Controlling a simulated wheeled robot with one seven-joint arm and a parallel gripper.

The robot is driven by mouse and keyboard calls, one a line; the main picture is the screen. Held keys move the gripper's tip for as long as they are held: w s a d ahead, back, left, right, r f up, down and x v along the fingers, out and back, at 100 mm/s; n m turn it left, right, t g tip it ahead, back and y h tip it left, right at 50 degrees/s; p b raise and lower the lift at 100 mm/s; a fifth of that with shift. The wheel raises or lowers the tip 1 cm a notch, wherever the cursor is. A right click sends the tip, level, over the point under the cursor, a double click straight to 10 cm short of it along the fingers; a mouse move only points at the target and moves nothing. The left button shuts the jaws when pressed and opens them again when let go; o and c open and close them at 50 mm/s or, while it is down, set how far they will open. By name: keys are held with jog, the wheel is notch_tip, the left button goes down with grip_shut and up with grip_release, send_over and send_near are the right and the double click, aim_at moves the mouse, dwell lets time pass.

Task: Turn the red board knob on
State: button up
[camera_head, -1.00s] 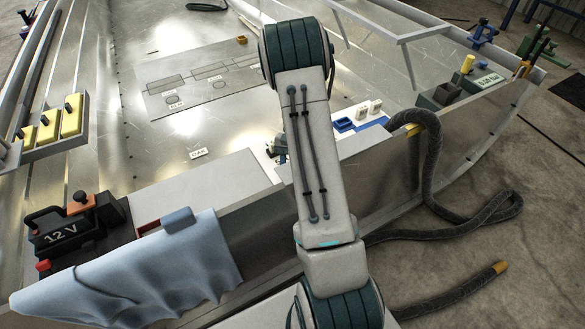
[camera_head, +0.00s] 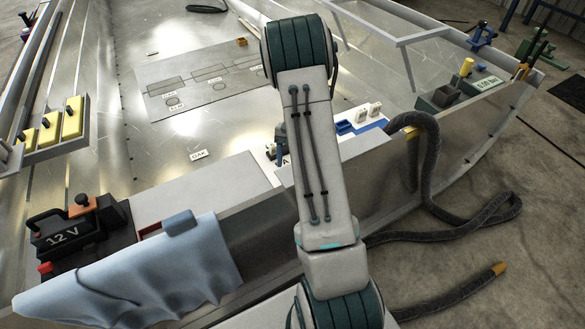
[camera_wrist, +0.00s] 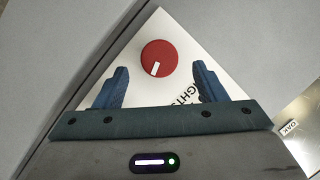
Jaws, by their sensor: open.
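The red knob (camera_wrist: 160,57) shows in the wrist view as a round red disc with a white pointer mark, on a white board (camera_wrist: 137,42) with dark lettering, partly hidden, that seems to read "LIGHTS". The pointer aims down and slightly left in that view. My gripper (camera_wrist: 155,84) is open and empty, its two blue fingers apart on either side below the knob. The knob lies just beyond the fingertips, between their lines; I cannot tell the height gap. In the head view my arm hides the knob.
A black 12 V battery box (camera_head: 75,230) and a blue-grey cloth (camera_head: 140,270) lie at the lower left. Yellow blocks (camera_head: 50,128) stand in a tray at the left. A dark hose (camera_head: 432,170) hangs over the hull's edge at the right. The hull floor (camera_head: 150,150) is largely clear.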

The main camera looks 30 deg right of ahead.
jog(key=p+v, duration=0.1)
jog(key=v, duration=0.9)
jog(key=shift+p, duration=0.3)
jog(key=shift+c, duration=0.2)
